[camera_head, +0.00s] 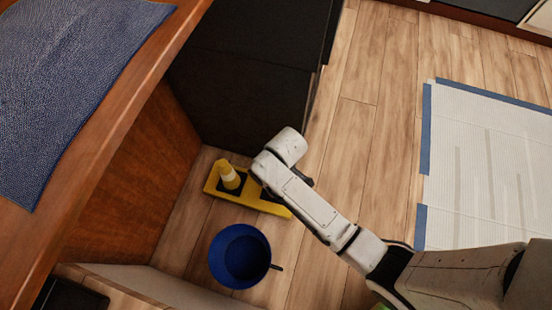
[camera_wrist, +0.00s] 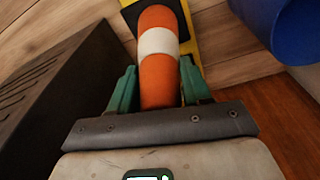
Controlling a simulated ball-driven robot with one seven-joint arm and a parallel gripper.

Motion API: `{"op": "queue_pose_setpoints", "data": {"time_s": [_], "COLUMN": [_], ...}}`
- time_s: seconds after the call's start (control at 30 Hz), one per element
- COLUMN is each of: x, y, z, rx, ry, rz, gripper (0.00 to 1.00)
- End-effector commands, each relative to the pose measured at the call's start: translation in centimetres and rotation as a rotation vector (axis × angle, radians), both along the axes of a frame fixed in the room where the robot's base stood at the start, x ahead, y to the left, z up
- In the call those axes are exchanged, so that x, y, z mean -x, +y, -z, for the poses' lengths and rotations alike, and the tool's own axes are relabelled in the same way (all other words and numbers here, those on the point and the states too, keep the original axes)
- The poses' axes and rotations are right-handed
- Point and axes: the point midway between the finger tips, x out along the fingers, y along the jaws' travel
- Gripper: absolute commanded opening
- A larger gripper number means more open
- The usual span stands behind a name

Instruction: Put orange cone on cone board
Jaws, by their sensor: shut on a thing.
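The orange cone (camera_wrist: 159,78), with a white band, is between the green fingers of my gripper (camera_wrist: 158,68) in the wrist view. The gripper is shut on it. The yellow cone board (camera_head: 272,208) lies on the floor in the head view, with black squares on it. A yellow cone (camera_head: 229,176) with a white band stands on its left part. My arm is over the board's right part and hides the gripper and orange cone there. In the wrist view the board (camera_wrist: 192,42) and a black square are behind the cone's far end; I cannot tell if they touch.
A blue bucket (camera_head: 240,257) with a dark handle is on the floor just in front of the board. A black cabinet (camera_head: 245,95) is behind the board, and a wooden table (camera_head: 130,165) is to the left. A white taped mat (camera_head: 485,165) lies at right.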

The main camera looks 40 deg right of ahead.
Motion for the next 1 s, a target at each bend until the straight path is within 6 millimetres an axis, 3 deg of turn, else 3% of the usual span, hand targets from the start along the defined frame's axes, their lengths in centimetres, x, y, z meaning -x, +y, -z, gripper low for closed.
{"op": "queue_pose_setpoints", "data": {"time_s": [0.03,0.1,0.5,0.93,0.97,1.0], "x": [0.0,0.0,-0.1,-0.1,0.0,0.0], "y": [0.0,0.0,0.0,0.0,0.0,0.0], "z": [1.6,2.9,7.4,8.0,8.0,8.0], "rx": [0.001,0.000,0.000,0.000,0.000,0.000], "ry": [0.002,0.000,-0.001,0.000,0.000,0.000], "rz": [0.000,0.000,0.001,0.001,0.001,0.001], "gripper": [0.00,0.00,0.00,0.00,0.51,0.55]}}
